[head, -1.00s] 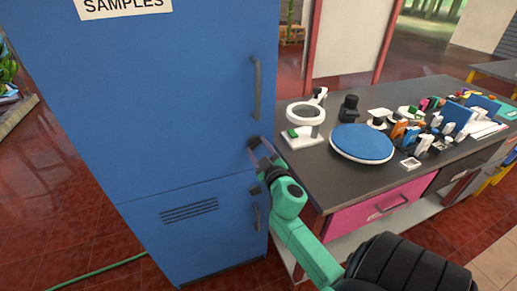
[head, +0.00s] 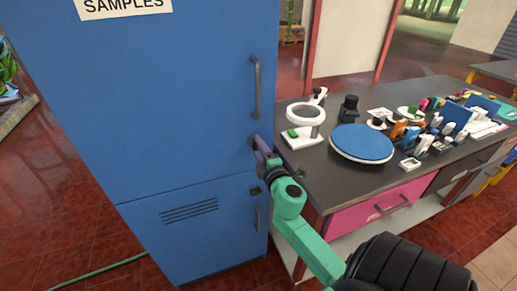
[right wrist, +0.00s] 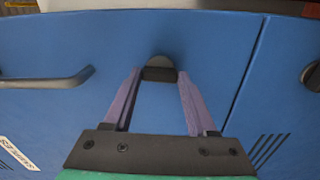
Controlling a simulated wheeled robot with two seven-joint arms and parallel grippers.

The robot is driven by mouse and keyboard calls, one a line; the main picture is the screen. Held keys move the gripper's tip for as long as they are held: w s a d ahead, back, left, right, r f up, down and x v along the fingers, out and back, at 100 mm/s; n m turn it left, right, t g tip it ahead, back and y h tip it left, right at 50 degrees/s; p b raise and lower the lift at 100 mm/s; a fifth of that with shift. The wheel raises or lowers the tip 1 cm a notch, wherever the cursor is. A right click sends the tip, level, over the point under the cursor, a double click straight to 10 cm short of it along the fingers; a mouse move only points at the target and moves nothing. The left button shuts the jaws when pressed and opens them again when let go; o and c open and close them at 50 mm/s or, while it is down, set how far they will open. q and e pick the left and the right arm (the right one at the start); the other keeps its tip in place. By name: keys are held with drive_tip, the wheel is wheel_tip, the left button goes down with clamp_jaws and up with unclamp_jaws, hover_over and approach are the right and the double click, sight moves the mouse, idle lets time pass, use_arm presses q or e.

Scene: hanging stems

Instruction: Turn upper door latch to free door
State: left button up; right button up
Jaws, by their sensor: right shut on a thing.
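The blue cabinet's upper door (head: 185,90) stands flush and shut, with a dark vertical handle (head: 256,88). The upper latch, a small dark knob near that door's lower right corner, is mostly covered by my fingers in the head view. It shows clearly in the right wrist view (right wrist: 160,69), between the tips of the purple fingers. My right gripper (head: 257,143) is shut on this latch, with one finger on each side. My left gripper is not in view.
The lower door (head: 190,240) has its own dark latch (head: 255,190) and handle (head: 257,218). Right of the cabinet, a dark-topped bench (head: 335,185) holds a magnifier stand (head: 305,115), a blue disc (head: 362,142) and several small items. A green hose (head: 100,274) lies on the floor.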

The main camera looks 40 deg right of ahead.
drive_tip(key=shift+n, duration=0.6)
drive_tip(key=o, duration=1.4)
drive_tip(key=shift+c, duration=0.2)
drive_tip(key=b+v, duration=0.5)
drive_tip(key=v, duration=0.9)
drive_tip(key=shift+s, duration=0.25)
drive_tip(key=shift+a, duration=0.15)
